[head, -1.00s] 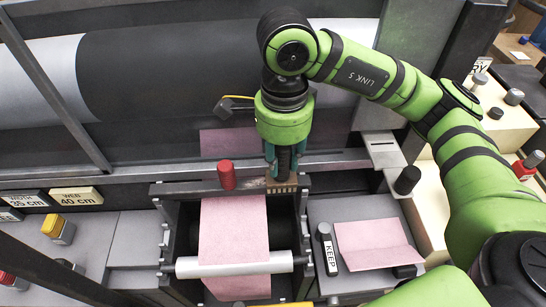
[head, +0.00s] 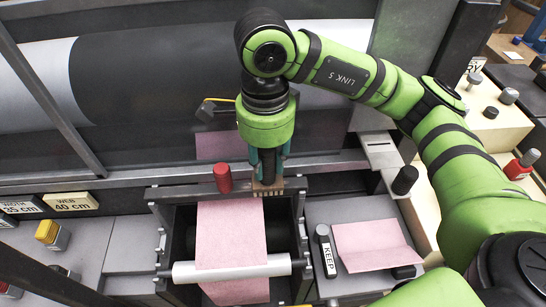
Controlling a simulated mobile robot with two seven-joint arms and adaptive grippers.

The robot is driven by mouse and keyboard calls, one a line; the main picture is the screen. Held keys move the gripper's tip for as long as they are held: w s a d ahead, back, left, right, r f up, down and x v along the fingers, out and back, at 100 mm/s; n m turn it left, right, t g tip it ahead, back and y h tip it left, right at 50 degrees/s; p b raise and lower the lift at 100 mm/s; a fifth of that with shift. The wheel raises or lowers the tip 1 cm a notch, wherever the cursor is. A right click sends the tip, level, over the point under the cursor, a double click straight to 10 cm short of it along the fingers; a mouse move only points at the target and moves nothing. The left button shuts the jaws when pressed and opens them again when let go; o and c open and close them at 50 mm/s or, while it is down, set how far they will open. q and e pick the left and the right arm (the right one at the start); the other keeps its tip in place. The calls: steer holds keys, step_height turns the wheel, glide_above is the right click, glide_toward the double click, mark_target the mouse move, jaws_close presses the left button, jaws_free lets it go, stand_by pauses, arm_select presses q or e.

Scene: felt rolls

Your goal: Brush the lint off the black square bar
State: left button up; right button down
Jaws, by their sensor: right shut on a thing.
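My right gripper (head: 267,168) points down and is shut on a small brush with a tan wooden block and pale bristles (head: 267,187). The brush is at the black square bar (head: 190,191), which runs left to right at the back of the roll frame. The bristles appear to be at the bar, right of its middle; I cannot tell whether they touch it. No lint is clear on the bar at this size. My left gripper is not in view.
A red knob (head: 222,178) stands just left of the brush. Pink felt (head: 231,235) hangs in front of the bar over a white roller (head: 232,268). A pink sheet (head: 375,245) lies right, beside the KEEP tag (head: 328,255). A large dark roll (head: 160,80) lies behind.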

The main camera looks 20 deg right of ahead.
steer(key=shift+d, duration=0.15)
steer(key=shift+s+d+f+b, duration=0.2)
steer(key=shift+d+b, duration=0.15)
steer(key=shift+d, duration=0.25)
steer(key=shift+s+d+r, duration=0.1)
steer(key=shift+s+d, duration=0.15)
steer(key=shift+d, duration=0.2)
steer(key=shift+a, duration=0.1)
steer(key=shift+w+a, duration=0.15)
steer(key=shift+a, duration=0.4)
steer(key=shift+w+a, duration=0.2)
steer(key=shift+a, duration=0.35)
steer(key=shift+r, duration=0.15)
